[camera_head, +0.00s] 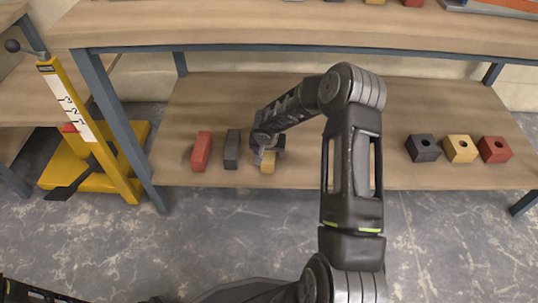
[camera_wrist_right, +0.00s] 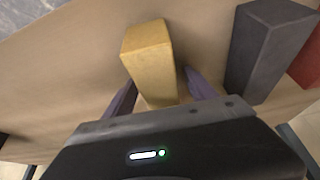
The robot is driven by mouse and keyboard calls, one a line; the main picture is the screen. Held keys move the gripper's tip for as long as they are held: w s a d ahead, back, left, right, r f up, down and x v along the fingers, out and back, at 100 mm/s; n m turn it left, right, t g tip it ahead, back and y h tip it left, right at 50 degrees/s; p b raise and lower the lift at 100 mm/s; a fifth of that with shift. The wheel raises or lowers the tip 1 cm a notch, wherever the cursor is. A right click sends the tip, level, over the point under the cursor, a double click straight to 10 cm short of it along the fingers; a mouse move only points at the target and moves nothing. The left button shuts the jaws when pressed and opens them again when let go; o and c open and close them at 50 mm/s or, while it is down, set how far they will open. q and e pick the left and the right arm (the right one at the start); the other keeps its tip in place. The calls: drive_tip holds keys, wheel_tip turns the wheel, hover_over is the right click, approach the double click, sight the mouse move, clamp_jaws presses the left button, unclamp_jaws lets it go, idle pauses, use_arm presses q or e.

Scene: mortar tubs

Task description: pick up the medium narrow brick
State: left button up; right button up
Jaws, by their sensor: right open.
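Three narrow bricks stand in a row on the lower shelf: a red one (camera_head: 201,151), a dark grey one (camera_head: 232,149) and a yellow one (camera_head: 267,167). The yellow brick is mostly hidden by my right gripper (camera_head: 268,152) in the head view. In the right wrist view, the yellow brick (camera_wrist_right: 149,58) stands between the two spread fingers of my right gripper (camera_wrist_right: 160,92), with its top end reaching past the fingertips. The grey brick (camera_wrist_right: 265,50) stands just right of it, with the red one (camera_wrist_right: 308,65) beyond. My left gripper is out of view.
Three bricks with holes, grey (camera_head: 423,149), yellow (camera_head: 460,149) and red (camera_head: 494,150), sit at the shelf's right. The upper table (camera_head: 300,28) overhangs the back of the lower shelf (camera_head: 180,110). A yellow pallet-jack-like stand (camera_head: 85,130) is at left.

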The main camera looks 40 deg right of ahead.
drive_tip(key=shift+w+f, duration=0.1)
drive_tip(key=shift+f, duration=0.1)
idle(0.5)
clamp_jaws()
idle(0.5)
drive_tip(key=shift+r, duration=0.1)
